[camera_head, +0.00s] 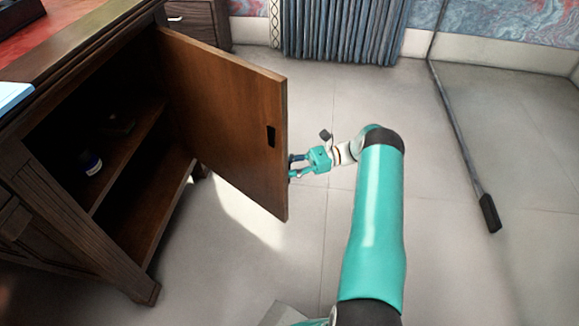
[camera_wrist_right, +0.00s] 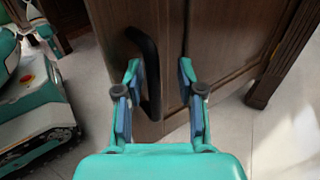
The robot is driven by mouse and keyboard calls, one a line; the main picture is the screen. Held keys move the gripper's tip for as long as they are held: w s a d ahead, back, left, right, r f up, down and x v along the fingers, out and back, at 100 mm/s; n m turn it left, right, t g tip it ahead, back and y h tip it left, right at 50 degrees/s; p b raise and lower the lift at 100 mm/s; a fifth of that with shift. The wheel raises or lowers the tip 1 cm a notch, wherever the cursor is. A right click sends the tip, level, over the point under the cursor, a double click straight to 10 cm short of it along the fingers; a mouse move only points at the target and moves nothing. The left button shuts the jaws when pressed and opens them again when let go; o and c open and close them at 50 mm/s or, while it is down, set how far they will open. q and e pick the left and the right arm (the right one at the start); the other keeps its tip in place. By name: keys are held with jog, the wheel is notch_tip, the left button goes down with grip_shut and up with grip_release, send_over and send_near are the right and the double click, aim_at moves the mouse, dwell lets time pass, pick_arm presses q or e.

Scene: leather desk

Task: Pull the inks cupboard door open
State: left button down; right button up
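The cupboard door (camera_head: 225,110) is a brown wooden panel standing wide open, swung out from the dark desk. My right gripper (camera_head: 292,166) is at the outer side of the door's free edge, its fingertips partly hidden behind the door. In the right wrist view a curved black handle (camera_wrist_right: 150,75) stands on the wood, between the two fingers of my right gripper (camera_wrist_right: 163,92). The fingers are apart, with a gap between the handle and the right finger. Whether the left finger touches the handle I cannot tell. My left gripper is out of view.
Inside the cupboard, a small white and blue bottle (camera_head: 90,162) and a dark item (camera_head: 118,123) stand on the shelf (camera_head: 125,155). A dark drawer unit (camera_head: 197,20) and a blue curtain (camera_head: 340,30) are behind. The tiled floor on the right is mostly clear.

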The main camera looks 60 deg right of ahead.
jog(key=shift+s+d, duration=0.1)
jog(key=v, duration=0.7)
jog(key=shift+s, duration=0.15)
jog(key=shift+d+f, duration=0.1)
jog(key=shift+c, duration=0.2)
